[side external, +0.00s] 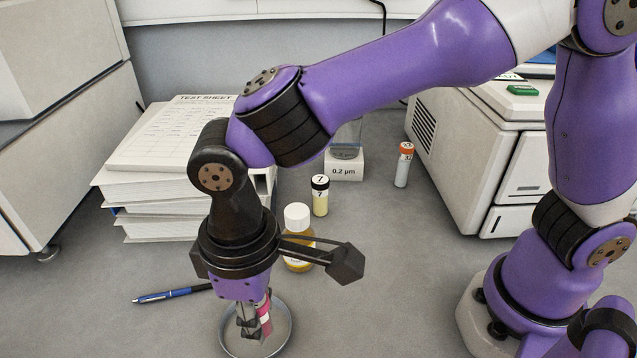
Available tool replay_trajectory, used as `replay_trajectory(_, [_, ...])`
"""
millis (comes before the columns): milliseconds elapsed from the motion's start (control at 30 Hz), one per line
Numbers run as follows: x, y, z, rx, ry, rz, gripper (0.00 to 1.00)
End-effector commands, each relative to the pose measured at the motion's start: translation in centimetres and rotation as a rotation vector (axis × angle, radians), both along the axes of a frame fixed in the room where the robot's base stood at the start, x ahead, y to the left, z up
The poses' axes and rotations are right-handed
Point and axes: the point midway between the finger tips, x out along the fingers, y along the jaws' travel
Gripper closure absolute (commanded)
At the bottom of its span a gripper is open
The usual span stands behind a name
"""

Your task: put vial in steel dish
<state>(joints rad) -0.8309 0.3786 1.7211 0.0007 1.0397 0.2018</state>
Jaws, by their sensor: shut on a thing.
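My gripper (250,322) points down over the steel dish (286,334) at the bottom centre-left. It is shut on a vial (264,313) with a pink-red band, held roughly upright between the fingers. The vial is partly hidden by the fingers. It appears within the dish's rim in this view; I cannot tell whether its bottom touches the dish floor.
An amber bottle with a white cap (298,220) stands just behind the dish. A blue pen (170,295) lies to the left. Stacked binders (165,180) and a 0.2 µm box (344,168) are behind. White machines flank both sides.

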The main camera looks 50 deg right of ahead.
Motion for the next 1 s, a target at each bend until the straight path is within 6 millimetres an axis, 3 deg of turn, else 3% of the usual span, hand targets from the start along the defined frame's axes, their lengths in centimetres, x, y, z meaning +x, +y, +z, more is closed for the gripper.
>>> replay_trajectory(100, [2.3,-0.8,-1.5,-0.002,0.002,-0.004,1.00])
replay_trajectory(233, [3.6,-1.1,-2.3,0.000,0.000,-0.001,1.00])
replay_trajectory(533, [3.8,-1.2,-6.0,-0.001,0.003,0.000,1.00])
replay_trajectory(967, [3.8,-1.2,-6.8,0.001,0.002,0.000,1.00])
replay_trajectory(1000, [3.8,-1.2,-6.7,0.002,0.001,0.000,0.47])
